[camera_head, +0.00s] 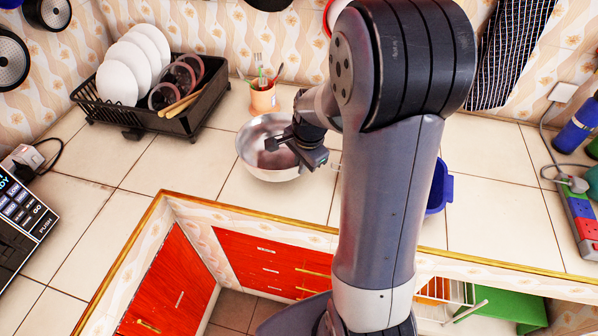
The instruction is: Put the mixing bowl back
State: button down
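The mixing bowl (262,172) is a shiny metal bowl near the middle of the tiled counter, a little left of centre. It looks slightly tilted, and I cannot tell whether it touches the counter. My gripper (280,146) reaches over the bowl's right rim from the right, with its fingers at the rim and over the inside. The fingertips are small and dark here, so whether they are shut on the rim cannot be made out. My arm covers the counter to the right of the bowl.
A black dish rack (187,124) with plates stands at the back left. A utensil cup (263,99) is behind the bowl. A blue container (437,190) is partly hidden behind my arm. Pans (10,62) hang on the wall. A power strip (581,222) lies right.

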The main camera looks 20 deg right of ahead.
jog(key=shift+f, duration=1.8)
jog(key=shift+f, duration=0.2)
jog(key=c, duration=1.7)
grip_release()
jog(key=shift+r, duration=0.15)
jog(key=r, duration=0.4)
jog(key=s+r, duration=0.1)
jog(key=r, duration=0.3)
jog(key=s+r, duration=0.1)
jog(key=r, duration=0.3)
jog(key=shift+d, duration=0.35)
